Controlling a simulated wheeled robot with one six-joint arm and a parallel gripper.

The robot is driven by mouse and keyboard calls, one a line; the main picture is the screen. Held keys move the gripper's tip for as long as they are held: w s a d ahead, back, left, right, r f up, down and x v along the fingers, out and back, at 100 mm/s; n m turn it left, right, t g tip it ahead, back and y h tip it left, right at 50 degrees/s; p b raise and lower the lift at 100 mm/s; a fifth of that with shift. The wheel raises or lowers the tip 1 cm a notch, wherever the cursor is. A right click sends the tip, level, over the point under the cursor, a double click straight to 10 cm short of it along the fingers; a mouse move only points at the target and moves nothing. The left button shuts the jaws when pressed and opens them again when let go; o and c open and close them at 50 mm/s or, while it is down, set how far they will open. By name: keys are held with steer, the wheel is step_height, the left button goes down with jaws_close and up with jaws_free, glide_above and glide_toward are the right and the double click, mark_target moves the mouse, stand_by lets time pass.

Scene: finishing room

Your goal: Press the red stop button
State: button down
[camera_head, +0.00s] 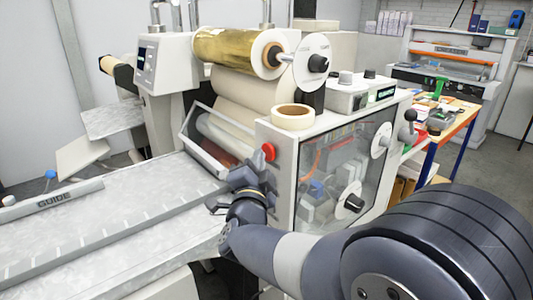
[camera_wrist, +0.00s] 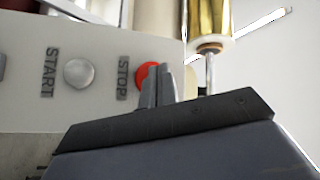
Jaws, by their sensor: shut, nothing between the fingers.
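The red stop button (camera_head: 268,151) sits on the front end panel of the laminating machine (camera_head: 283,175). In the wrist view the red button (camera_wrist: 146,72) is beside the word STOP, partly hidden behind my fingers. My gripper (camera_head: 240,180) is just below and left of the button in the head view. In the wrist view my gripper (camera_wrist: 160,80) is shut and empty, its fingertips overlapping the right side of the button. I cannot tell whether the fingertips touch it.
A grey round button (camera_wrist: 77,72) labelled START is left of the stop button in the wrist view. A tape roll (camera_head: 293,117) lies on the machine top. A gold foil roll (camera_head: 235,50) is above. A feed table with a guide bar (camera_head: 50,199) extends left.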

steer(key=shift+w+d, duration=0.2)
steer(key=shift+d, duration=0.15)
stand_by(0.3)
steer(key=shift+a, duration=0.1)
steer(key=shift+s+a+b, duration=0.4)
steer(key=shift+s+a, duration=0.05)
steer(key=shift+a, duration=0.15)
steer(key=shift+a, duration=0.1)
steer(key=s+a, duration=0.1)
steer(key=a, duration=0.1)
steer(key=s+a, duration=0.1)
steer(key=a, duration=0.1)
steer(key=shift+s, duration=0.4)
steer(key=shift+d, duration=0.1)
stand_by(0.6)
steer(key=p, duration=0.1)
steer(key=w+d+p, duration=0.1)
steer(key=p, duration=0.1)
steer(key=shift+d+r, duration=0.2)
steer(key=shift+r, duration=0.05)
